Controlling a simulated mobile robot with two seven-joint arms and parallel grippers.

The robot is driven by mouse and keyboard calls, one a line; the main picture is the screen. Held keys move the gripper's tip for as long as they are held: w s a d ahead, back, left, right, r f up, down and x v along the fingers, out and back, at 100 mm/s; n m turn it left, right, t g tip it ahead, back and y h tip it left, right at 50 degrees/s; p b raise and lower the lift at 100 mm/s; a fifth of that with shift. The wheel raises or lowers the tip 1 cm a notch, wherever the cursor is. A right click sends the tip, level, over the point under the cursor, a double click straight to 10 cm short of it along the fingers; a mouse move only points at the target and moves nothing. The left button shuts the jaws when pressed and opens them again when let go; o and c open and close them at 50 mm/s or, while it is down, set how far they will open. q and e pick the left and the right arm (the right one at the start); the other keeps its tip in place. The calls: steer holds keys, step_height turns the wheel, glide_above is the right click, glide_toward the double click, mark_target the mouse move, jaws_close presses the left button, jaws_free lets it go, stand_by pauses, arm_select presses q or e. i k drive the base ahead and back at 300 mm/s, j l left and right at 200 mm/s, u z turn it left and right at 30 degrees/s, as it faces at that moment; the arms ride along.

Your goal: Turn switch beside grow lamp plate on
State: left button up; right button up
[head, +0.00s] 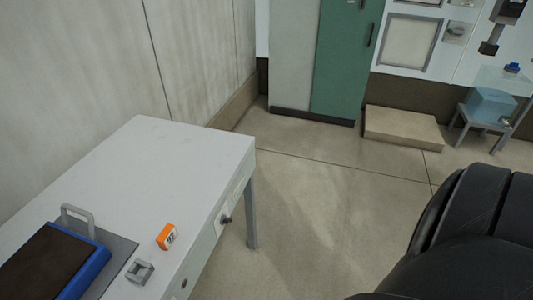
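I cannot make out a grow lamp plate or a switch beside one in the head view. Neither of my grippers is in view.
A light table (138,167) with drawers stands at left. It bears a blue-edged dark tray (50,262), a small grey metal piece (139,271) and an orange device (167,237). A green-doored cabinet (340,60), a low beige block (402,129) and a small stand (461,125) stand behind. Middle floor is clear.

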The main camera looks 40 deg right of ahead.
mark_target(224, 220)
steer(key=z, duration=0.95)
